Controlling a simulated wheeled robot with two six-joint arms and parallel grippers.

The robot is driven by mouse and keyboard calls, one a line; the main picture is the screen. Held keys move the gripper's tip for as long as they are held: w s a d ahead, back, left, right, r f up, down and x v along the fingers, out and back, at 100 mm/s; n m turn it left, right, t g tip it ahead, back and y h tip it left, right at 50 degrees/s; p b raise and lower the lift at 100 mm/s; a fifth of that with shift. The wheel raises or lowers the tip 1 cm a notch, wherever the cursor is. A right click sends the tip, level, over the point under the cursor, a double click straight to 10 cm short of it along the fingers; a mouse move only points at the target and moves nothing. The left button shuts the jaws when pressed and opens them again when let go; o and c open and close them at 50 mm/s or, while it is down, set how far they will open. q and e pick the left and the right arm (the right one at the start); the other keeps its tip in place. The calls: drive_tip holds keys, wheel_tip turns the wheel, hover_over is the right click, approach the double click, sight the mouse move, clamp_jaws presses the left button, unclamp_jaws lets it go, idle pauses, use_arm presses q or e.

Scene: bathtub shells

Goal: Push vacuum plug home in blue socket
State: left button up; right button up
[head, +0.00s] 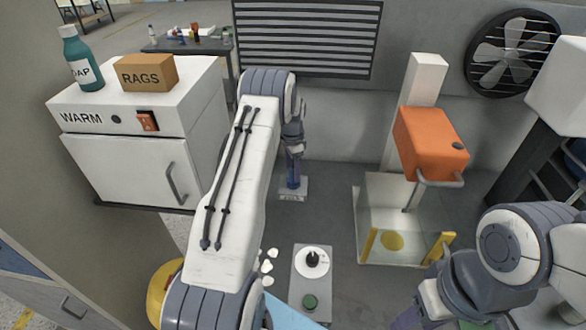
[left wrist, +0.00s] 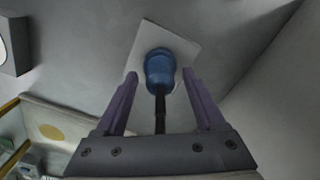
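My left gripper (head: 293,172) points down at a pale labelled plate (head: 292,193) on the counter near the back wall. In the left wrist view the plate (left wrist: 190,42) carries a round blue piece (left wrist: 159,66), which I take to be the blue socket. A thin black stem (left wrist: 160,112) runs from it back between my fingers; I cannot tell how deep any plug sits. The purple fingers of the left gripper (left wrist: 160,78) stand apart on both sides of the blue piece, with gaps visible.
A white WARM cabinet (head: 130,130) stands left, with a RAGS box (head: 150,75) and a soap bottle (head: 80,60). A dial plate (head: 298,285) lies in front. An orange-headed machine (head: 430,140) stands right. Counter between the socket plate and machine is clear.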

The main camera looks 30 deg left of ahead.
use_arm(q)
drive_tip(key=shift+r, duration=0.1)
wheel_tip(320, 180, up, 9)
drive_tip(key=b, duration=0.3)
drive_tip(key=shift+r, duration=0.65)
